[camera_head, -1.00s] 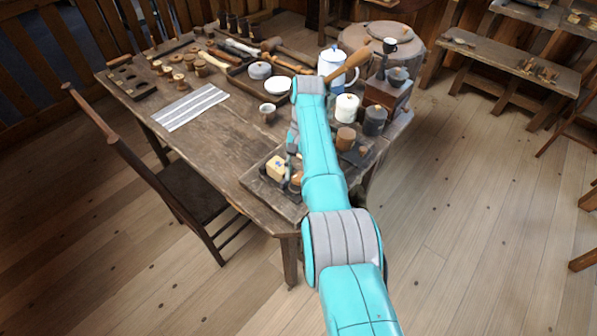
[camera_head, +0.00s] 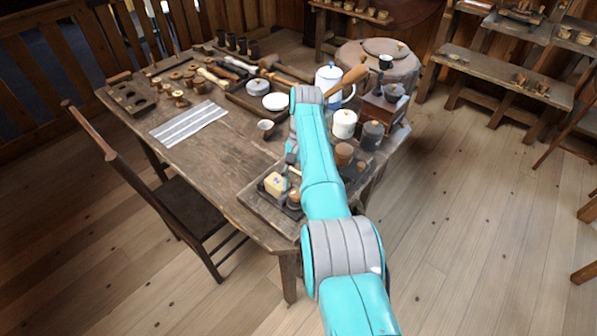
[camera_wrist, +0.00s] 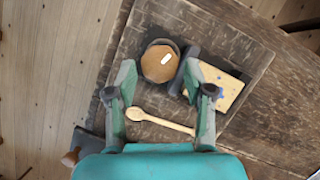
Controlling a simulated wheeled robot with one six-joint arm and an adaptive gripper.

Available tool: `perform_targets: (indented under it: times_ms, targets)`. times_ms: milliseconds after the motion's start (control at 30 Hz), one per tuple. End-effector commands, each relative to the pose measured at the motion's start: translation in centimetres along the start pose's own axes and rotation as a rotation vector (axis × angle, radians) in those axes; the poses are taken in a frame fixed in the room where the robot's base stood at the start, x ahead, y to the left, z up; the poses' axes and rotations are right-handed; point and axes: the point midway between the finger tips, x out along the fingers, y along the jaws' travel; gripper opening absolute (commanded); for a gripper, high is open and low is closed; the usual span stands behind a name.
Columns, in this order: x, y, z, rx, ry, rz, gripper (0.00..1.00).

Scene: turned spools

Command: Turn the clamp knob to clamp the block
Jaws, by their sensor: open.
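The clamp knob (camera_wrist: 160,62) is a round brown disc with a white mark on top, seen from above in the wrist view. It also shows as a small brown round (camera_head: 294,196) in the head view. The pale wooden block (camera_wrist: 226,88) with blue dots lies right of the knob, beside a dark clamp jaw (camera_wrist: 184,74); the block also shows in the head view (camera_head: 275,183). My gripper (camera_wrist: 158,70) is open, pointing down over the clamp. Its fingertips appear either side of the knob's lower part; I cannot tell whether they touch it.
A wooden spoon (camera_wrist: 160,121) lies below the knob in the wrist view. In the head view, a white lidded jar (camera_head: 344,124), a dark canister (camera_head: 371,135) and a brown pot (camera_head: 343,154) stand right of my arm. The table's front left (camera_head: 217,168) is clear.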

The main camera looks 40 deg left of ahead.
Motion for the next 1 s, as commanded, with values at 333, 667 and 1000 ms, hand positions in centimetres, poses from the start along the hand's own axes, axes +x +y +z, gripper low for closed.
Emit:
perform_targets:
  times_ms: [333,667,1000]
  targets:
    - [-4.3,0.0,0.0,0.001,0.000,0.000,0.52]
    - [-5.6,0.1,0.1,0.001,0.000,0.000,0.52]
    - [-5.7,0.1,0.1,0.000,0.001,0.000,0.52]
